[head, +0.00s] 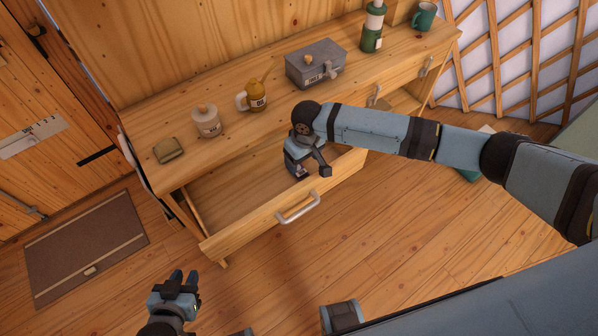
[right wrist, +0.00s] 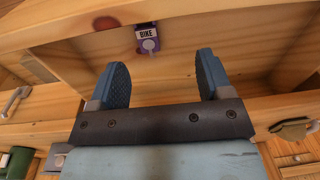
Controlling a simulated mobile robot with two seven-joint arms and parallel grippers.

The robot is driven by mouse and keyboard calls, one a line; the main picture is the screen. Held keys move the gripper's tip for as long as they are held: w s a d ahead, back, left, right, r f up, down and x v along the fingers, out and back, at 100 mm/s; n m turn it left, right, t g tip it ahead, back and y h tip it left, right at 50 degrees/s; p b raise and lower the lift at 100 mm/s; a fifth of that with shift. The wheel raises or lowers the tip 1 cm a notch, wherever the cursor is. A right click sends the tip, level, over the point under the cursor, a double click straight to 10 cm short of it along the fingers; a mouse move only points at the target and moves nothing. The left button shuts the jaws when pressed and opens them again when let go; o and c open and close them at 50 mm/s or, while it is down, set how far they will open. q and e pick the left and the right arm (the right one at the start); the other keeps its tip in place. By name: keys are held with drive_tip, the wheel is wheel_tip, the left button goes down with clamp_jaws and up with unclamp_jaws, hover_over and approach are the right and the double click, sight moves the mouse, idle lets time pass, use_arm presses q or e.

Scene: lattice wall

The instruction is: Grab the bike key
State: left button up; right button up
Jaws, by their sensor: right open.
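The bike key shows in the right wrist view as a purple tag (right wrist: 148,40) with a white BIKE label and a small grey part. It lies on the bare wood inside the drawer (head: 246,222), which is pulled open. My right gripper (head: 300,172) reaches down into the drawer. In the right wrist view its two fingers (right wrist: 163,68) are wide apart and empty, with the key beyond the fingertips, closer to the left finger. In the head view the arm and hand mostly hide that spot. My left gripper (head: 184,278) is open and empty above the floor at the lower left.
The desk top holds an olive pouch (head: 169,150), a lidded jar (head: 206,121), a yellow mug (head: 255,96), a grey box (head: 316,64), a green bottle (head: 373,28) and a teal mug (head: 424,17). A brown mat (head: 85,250) lies on the floor. The drawer front has a metal handle (head: 299,207).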

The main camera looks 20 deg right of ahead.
drive_tip(key=w+d, duration=0.2)
hover_over(301, 174)
drive_tip(key=s+d, duration=0.2)
drive_tip(key=shift+h, duration=0.3)
drive_tip(key=f, duration=0.7)
drive_tip(key=shift+a+f, duration=0.2)
drive_tip(key=shift+f, duration=0.15)
drive_tip(key=f, duration=0.5)
drive_tip(key=shift+a+f, duration=0.25)
drive_tip(key=shift+f, duration=0.05)
drive_tip(key=c, duration=1)
